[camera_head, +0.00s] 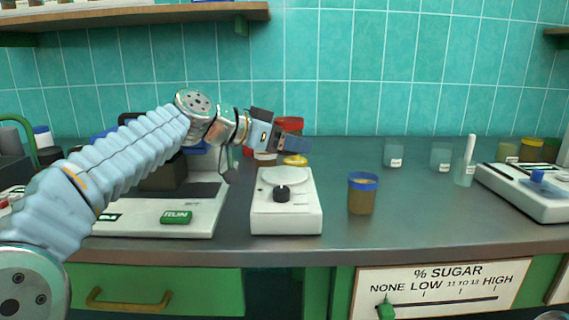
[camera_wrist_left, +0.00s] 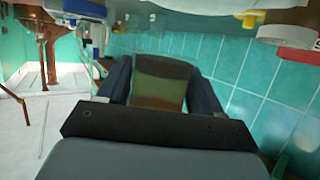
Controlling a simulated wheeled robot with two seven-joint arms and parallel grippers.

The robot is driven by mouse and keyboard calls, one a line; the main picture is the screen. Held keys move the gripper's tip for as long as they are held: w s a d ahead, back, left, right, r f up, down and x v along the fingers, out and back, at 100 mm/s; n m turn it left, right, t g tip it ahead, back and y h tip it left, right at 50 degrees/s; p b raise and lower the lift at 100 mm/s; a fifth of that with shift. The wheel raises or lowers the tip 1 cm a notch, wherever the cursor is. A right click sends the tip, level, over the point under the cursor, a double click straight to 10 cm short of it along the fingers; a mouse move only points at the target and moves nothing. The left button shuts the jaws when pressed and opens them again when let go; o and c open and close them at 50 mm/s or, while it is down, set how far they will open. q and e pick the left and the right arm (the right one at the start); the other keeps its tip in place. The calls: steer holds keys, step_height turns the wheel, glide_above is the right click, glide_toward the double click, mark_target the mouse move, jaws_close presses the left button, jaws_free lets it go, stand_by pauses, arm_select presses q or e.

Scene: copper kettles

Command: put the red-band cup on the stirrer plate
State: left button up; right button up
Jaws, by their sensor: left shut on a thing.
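The red-band cup (camera_head: 289,124) shows its red rim above my left gripper (camera_head: 292,148) in the head view. The gripper is shut on it and hides most of its body. In the left wrist view the cup, olive-brown and in shadow (camera_wrist_left: 160,88), sits between the two dark fingers (camera_wrist_left: 160,92). The stirrer plate (camera_head: 270,208) is a white box with a round pale top and a black knob, at the bench's middle. The gripper and cup appear above and behind it, apart from its top. My right gripper is not in view.
A blue-band cup (camera_head: 361,197) with amber contents stands right of the stirrer plate. A yellow item (camera_head: 295,160) lies behind it. A larger white device with a green RUN button (camera_head: 176,217) is at left. Clear beakers (camera_head: 440,157) and a white device (camera_head: 530,192) stand at right.

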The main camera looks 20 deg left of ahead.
mark_target(285, 174)
arm_select(q)
steer(key=f, duration=0.2)
steer(key=w+a+f, duration=0.1)
steer(key=f, duration=0.1)
steer(key=shift+b, duration=0.3)
steer(key=shift+s+f, duration=0.1)
steer(key=shift+f, duration=0.2)
steer(key=shift+f, duration=0.15)
steer(key=o, duration=1.2)
steer(key=shift+c, duration=0.2)
